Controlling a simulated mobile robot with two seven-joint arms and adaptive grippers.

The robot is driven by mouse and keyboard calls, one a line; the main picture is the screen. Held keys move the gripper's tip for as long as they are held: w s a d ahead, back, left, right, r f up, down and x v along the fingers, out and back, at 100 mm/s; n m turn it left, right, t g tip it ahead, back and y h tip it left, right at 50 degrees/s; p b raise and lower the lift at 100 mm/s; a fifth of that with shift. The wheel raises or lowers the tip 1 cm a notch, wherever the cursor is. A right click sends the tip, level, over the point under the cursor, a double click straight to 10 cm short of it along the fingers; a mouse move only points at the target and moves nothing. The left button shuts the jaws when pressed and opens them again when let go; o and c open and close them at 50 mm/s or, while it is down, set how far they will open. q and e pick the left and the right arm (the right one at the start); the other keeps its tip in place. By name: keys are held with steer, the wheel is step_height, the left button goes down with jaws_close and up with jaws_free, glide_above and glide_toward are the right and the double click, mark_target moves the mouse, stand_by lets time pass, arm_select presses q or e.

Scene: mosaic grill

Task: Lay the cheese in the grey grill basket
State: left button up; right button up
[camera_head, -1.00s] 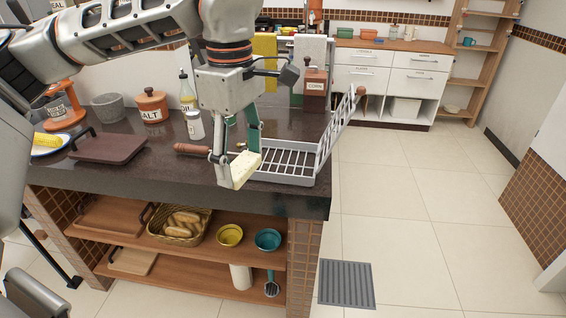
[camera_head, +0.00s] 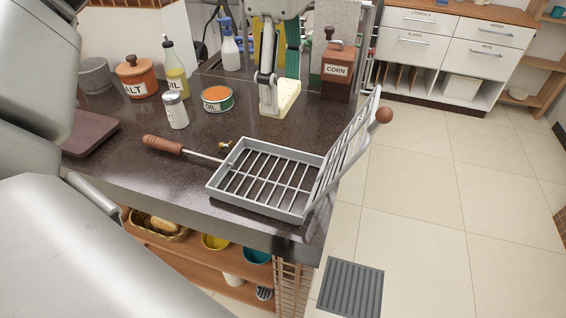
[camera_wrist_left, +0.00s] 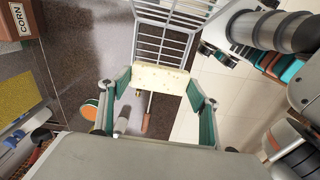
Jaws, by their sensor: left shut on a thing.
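My left gripper (camera_head: 279,92) is shut on the pale yellow block of cheese (camera_head: 286,98), holding it upright at the back of the dark counter. In the left wrist view the cheese (camera_wrist_left: 160,79) sits between the two green-sided fingers. The grey grill basket (camera_head: 256,206) lies in front of it, near the counter's front right corner. Its barred lid (camera_head: 345,148) stands open, tilted up on the right, and its wooden handle (camera_head: 163,145) points left. The basket looks empty. The left wrist view shows basket bars (camera_wrist_left: 163,45) beyond the cheese. My right gripper is not in view.
An open can (camera_head: 217,100), a white shaker (camera_head: 176,110), an oil bottle (camera_head: 174,70) and a salt jar (camera_head: 137,78) stand left of the cheese. A red corn box (camera_head: 338,72) stands to its right. The counter between cheese and basket is clear.

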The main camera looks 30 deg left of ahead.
arm_select(q)
step_height(320, 180, down, 7)
steer(key=b, duration=0.2)
glide_above(282, 183)
step_height(282, 183, down, 8)
steer(key=shift+f+b, duration=0.1)
steer(key=shift+b, duration=0.25)
steer(key=shift+f, duration=0.35)
steer(key=shift+f+b, duration=0.3)
steer(key=shift+f, duration=1.7)
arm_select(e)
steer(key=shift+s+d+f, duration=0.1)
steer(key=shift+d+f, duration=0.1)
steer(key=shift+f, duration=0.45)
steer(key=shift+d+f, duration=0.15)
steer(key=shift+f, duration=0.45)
arm_select(q)
steer(key=shift+s+f, duration=0.1)
steer(key=o, duration=1.1)
